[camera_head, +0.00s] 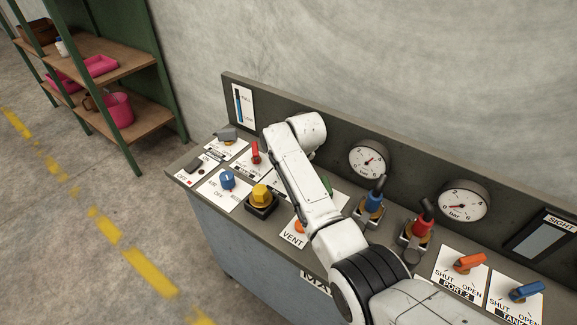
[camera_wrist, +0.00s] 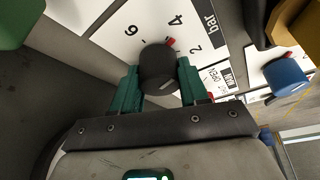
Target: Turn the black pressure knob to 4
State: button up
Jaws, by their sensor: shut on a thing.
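The black pressure knob (camera_wrist: 158,68) sits in the middle of the wrist view, on a white dial plate (camera_wrist: 120,45) marked 2, 4, 6 and "bar". Its red pointer (camera_wrist: 168,41) points up and slightly right, roughly toward the 4. My gripper (camera_wrist: 158,77) has its green fingers on either side of the knob and is shut on it. In the head view my white arm reaches over the console and hides the knob and my fingers.
A blue knob (camera_wrist: 285,76) stands to the right in the wrist view. Shelves (camera_head: 105,55) stand at left.

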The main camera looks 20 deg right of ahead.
jog(key=shift+n+y, duration=0.4)
jog(key=shift+n, duration=0.6)
jog(key=o, duration=1.1)
jog(key=shift+c, duration=0.2)
jog(key=shift+r, duration=0.1)
jog(key=v, duration=1)
jog(key=shift+r, duration=0.35)
